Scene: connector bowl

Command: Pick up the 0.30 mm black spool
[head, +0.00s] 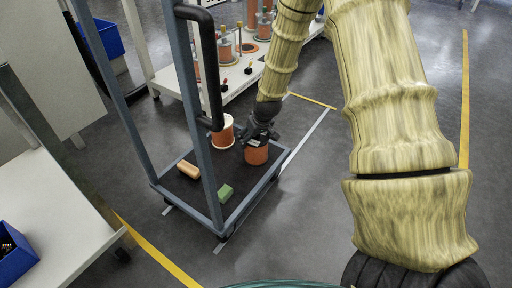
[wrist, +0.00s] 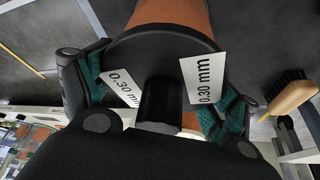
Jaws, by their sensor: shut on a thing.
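The 0.30 mm black spool shows in the wrist view with a black flange (wrist: 155,48), an orange winding (wrist: 175,12) and white labels reading "0.30 mm". My gripper (wrist: 160,95) has its teal-padded fingers on both sides of the flange and is shut on the spool. In the head view my gripper (head: 260,137) is on top of the orange spool (head: 256,155), over the right side of the cart. The spool's top is largely hidden by the gripper there. I cannot tell whether its underside touches the cart deck.
A second orange spool with a pale flange (head: 222,133) stands close to the left. The cart's upright posts stand near my arm. A brush (wrist: 290,97) shows in the wrist view.

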